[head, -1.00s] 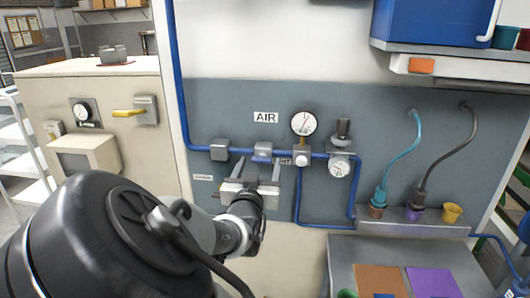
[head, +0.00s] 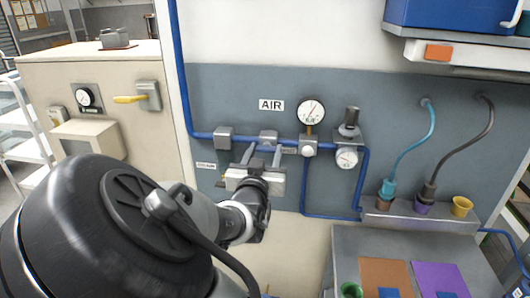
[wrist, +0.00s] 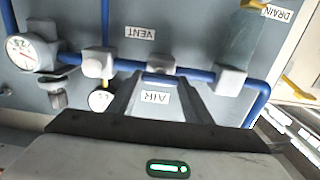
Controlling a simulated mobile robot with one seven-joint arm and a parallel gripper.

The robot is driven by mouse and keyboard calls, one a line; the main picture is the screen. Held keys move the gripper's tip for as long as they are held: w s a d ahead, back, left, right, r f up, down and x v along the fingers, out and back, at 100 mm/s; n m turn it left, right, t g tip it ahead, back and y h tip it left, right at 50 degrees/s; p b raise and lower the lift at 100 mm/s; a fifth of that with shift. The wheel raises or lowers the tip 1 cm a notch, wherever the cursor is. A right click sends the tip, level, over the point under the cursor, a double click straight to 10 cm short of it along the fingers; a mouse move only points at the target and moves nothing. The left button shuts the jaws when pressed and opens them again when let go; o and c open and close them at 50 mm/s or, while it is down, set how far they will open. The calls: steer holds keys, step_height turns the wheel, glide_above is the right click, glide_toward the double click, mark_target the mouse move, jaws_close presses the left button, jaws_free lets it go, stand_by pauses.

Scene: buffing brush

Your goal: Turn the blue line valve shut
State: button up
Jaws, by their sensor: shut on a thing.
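The blue air line (head: 230,136) runs across the grey wall panel. The valve (head: 268,137) is a grey block on this line, between a square grey fitting and the pressure gauge, and shows in the wrist view (wrist: 160,66). My gripper (head: 262,153) reaches it from below and in front. In the wrist view its two fingers (wrist: 158,82) stand apart, with their tips at the two sides of the valve's front part, shut on it.
A round gauge (head: 311,111) and a regulator (head: 348,140) sit on the line just right of the valve. A second grey fitting (head: 224,138) is to its left. Teal (head: 414,146) and black hoses hang farther right above a shelf and bench.

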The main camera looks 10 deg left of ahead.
steer(key=m+b, duration=0.4)
steer(key=b, duration=0.1)
steer(key=shift+d+f+m, duration=0.15)
steer(key=shift+f+m, duration=0.05)
steer(key=shift+m, duration=0.2)
steer(key=m+b, duration=0.5)
steer(key=b, duration=0.2)
steer(key=shift+w+d+f+b, duration=0.1)
steer(key=shift+b, duration=0.25)
steer(key=m+b, duration=0.5)
steer(key=b, duration=0.2)
steer(key=m+b, duration=0.3)
steer(key=shift+r, duration=0.25)
steer(key=o, duration=1.1)
steer(key=shift+c, duration=0.2)
steer(key=shift+f, duration=0.1)
